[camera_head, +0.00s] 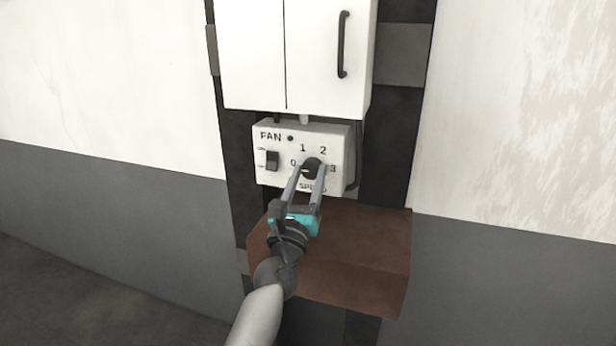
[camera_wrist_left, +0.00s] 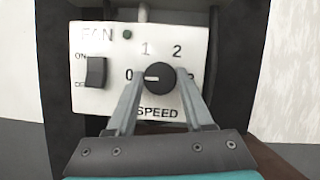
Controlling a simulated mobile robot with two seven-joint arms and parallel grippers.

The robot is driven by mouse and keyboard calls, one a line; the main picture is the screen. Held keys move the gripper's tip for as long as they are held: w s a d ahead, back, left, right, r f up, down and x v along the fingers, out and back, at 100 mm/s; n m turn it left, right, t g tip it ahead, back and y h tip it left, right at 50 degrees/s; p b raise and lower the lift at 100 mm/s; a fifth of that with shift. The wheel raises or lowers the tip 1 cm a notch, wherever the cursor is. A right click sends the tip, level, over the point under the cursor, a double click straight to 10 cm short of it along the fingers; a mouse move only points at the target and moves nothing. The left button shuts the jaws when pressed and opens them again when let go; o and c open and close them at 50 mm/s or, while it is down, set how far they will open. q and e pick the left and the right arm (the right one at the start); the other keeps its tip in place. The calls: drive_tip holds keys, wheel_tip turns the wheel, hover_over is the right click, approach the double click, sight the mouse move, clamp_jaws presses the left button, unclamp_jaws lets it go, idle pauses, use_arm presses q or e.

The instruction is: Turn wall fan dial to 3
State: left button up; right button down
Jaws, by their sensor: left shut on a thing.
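The white fan control box (camera_head: 265,178) is on the dark column, marked FAN and SPEED. Its round black dial (camera_head: 312,166) sits among the numbers 0, 1, 2 and 3. In the left wrist view the dial (camera_wrist_left: 160,77) shows a pale mark on its left side, pointing toward the 0. My left gripper (camera_head: 308,175) is shut on the dial, one finger on each side; its fingers also show in the left wrist view (camera_wrist_left: 160,74). The right finger partly covers the 3. My right gripper is not in view.
A black ON/OFF rocker switch (camera_head: 272,161) is left of the dial. A white cabinet (camera_head: 250,55) with a black handle (camera_head: 343,44) hangs above. A brown block (camera_head: 365,250) juts out below the box, close to my left gripper.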

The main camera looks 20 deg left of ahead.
use_arm(q)
clamp_jaws()
